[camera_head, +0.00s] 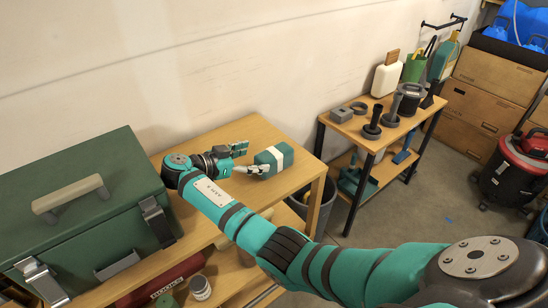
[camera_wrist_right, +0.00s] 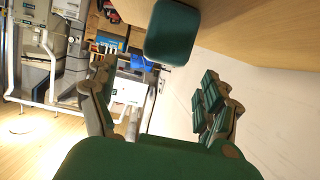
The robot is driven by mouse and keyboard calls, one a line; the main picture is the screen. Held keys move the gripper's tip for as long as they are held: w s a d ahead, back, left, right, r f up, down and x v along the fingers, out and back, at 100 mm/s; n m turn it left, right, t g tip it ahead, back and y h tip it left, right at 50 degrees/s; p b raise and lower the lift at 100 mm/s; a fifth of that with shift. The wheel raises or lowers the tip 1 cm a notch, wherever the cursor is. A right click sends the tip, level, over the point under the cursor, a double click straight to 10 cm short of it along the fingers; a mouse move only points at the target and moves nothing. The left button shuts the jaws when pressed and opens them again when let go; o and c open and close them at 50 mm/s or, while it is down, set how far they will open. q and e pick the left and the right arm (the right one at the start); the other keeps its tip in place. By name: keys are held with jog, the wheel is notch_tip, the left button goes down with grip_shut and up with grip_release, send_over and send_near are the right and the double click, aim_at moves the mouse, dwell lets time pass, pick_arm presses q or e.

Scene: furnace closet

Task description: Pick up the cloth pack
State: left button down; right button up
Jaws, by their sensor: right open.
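The cloth pack, a green block with a white band (camera_head: 273,161), lies on the wooden bench near its right end. In the right wrist view a green block (camera_wrist_right: 172,32), apparently the pack, shows at the top on the wooden surface, beyond the fingers. My right gripper (camera_head: 248,160) is just left of the pack, low over the bench, fingers spread towards it. Its spread fingers also show in the wrist view with nothing between them. One finger is at or very near the pack; contact cannot be told. My left gripper is not in view.
A green toolbox (camera_head: 85,215) fills the bench's left side. The wall (camera_head: 180,70) runs behind. A second bench (camera_head: 350,126) with dark tools and bottles stands right, past a grey bin (camera_head: 326,205). A red vacuum (camera_head: 520,165) stands far right.

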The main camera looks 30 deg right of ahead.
aim_at(264, 157)
jog(key=shift+d+f, duration=0.25)
jog(key=shift+f, duration=0.15)
jog(key=shift+w+d+f, duration=0.15)
jog(key=shift+d, duration=0.1)
jog(key=p+x, duration=0.1)
jog(key=x, duration=0.2)
jog(key=p+x, duration=0.1)
jog(key=x, duration=0.1)
jog(key=shift+d, duration=0.3)
jog(key=shift+d+f, duration=0.2)
jog(key=shift+d, duration=0.1)
jog(key=shift+d+f, duration=0.1)
jog(key=shift+d, duration=0.05)
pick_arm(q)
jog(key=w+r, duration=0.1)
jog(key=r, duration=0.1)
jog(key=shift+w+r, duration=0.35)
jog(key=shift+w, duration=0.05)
pick_arm(e)
jog(key=shift+w, duration=0.1)
jog(key=c, duration=1.4)
